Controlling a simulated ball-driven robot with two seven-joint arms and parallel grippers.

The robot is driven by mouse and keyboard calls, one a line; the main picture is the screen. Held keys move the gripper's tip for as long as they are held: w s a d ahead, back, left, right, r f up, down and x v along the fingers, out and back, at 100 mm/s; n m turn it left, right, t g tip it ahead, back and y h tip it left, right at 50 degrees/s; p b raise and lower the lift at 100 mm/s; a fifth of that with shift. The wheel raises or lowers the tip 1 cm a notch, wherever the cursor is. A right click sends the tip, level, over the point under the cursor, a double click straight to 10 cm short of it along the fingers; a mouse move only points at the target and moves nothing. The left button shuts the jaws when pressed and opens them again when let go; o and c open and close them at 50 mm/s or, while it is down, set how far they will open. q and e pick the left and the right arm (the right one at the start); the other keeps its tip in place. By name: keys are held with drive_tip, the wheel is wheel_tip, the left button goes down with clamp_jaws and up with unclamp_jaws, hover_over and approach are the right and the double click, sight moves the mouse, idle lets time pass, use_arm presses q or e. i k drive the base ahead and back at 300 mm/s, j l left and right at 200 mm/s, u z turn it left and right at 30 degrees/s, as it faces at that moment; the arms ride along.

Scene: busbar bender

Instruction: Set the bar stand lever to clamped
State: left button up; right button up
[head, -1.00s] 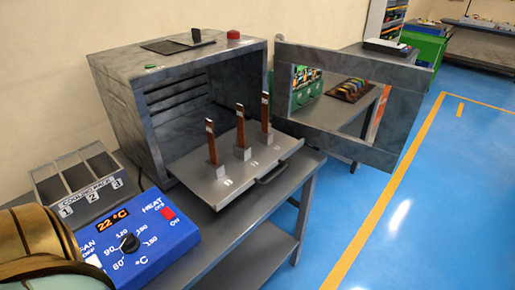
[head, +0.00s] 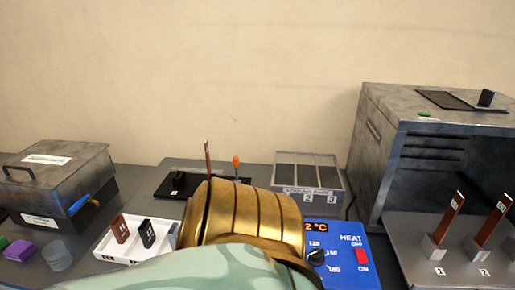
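The bar stand (head: 178,187) has a black base on the bench at the back, left of centre. A thin brown bar (head: 207,160) stands upright near it; its foot is hidden behind my gold and pale green arm link. An orange-knobbed lever (head: 236,161) stands just to the right of that bar, knob up. The arm link hides part of the area in front, and I cannot tell from this view whether the lever is clamped. Neither of my grippers is in view.
A white tray (head: 108,252) with dark pieces sits in front of the stand. A grey lidded box (head: 62,180) stands left. A cooling rack (head: 308,180), a blue heat control box (head: 348,240) and an oven (head: 400,115) with bars on its pulled-out shelf are right.

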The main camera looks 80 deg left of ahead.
sight(236, 159)
drive_tip(key=u, duration=2.95)
